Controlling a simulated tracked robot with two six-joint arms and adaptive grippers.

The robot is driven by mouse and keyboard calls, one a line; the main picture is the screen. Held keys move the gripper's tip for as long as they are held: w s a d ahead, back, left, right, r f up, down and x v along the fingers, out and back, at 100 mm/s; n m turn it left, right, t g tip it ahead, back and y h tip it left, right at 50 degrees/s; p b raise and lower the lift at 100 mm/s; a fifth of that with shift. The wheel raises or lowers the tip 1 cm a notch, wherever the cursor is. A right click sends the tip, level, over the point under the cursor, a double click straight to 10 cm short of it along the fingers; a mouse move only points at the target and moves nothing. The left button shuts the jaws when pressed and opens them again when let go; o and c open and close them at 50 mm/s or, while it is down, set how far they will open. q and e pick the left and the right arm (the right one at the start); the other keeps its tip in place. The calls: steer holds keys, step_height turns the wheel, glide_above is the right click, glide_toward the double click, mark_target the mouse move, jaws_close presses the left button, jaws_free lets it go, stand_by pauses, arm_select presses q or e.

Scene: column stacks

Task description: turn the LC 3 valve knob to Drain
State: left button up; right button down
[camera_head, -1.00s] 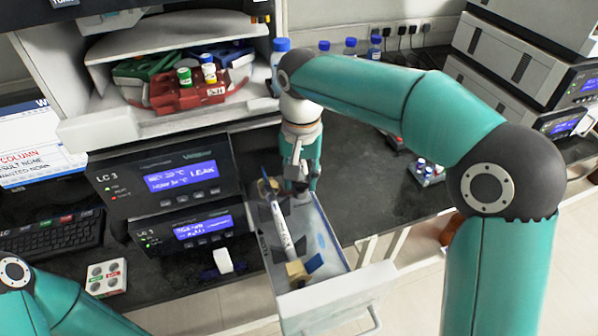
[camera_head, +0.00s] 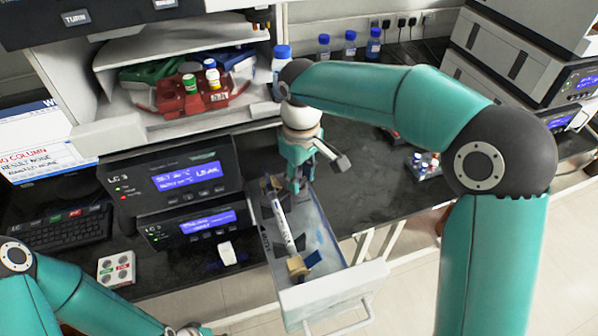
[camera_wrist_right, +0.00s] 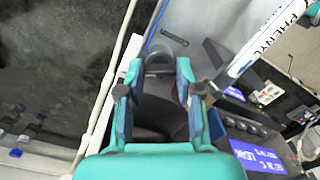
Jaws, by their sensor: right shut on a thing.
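The LC 3 unit (camera_head: 130,174) stands at centre left, its blue display reading LEAK. A lower module (camera_head: 150,238) with its own display sits under it. A small white part (camera_head: 227,253) shows beside the lower module; I cannot tell if it is the valve knob, and no Drain marking is readable. My right gripper (camera_head: 297,186) is over the back of the open drawer (camera_head: 325,291). In the right wrist view its fingers (camera_wrist_right: 160,80) are shut on a dark grey thing with a rounded end (camera_wrist_right: 160,58), partly hidden. My left gripper's fingers are out of view.
The drawer holds a white PHENYL-labelled tube (camera_head: 279,222) and small tan and blue pieces. Blue-capped bottles (camera_head: 350,44) stand behind. The dark counter right of the drawer has free room.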

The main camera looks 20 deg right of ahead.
steer(key=shift+n+p, duration=0.4)
steer(key=shift+n, duration=1.3)
steer(key=c, duration=0.8)
jaws_free()
steer(key=shift+o, duration=0.2)
steer(key=shift+r, duration=0.1)
step_height(320, 180, up, 12)
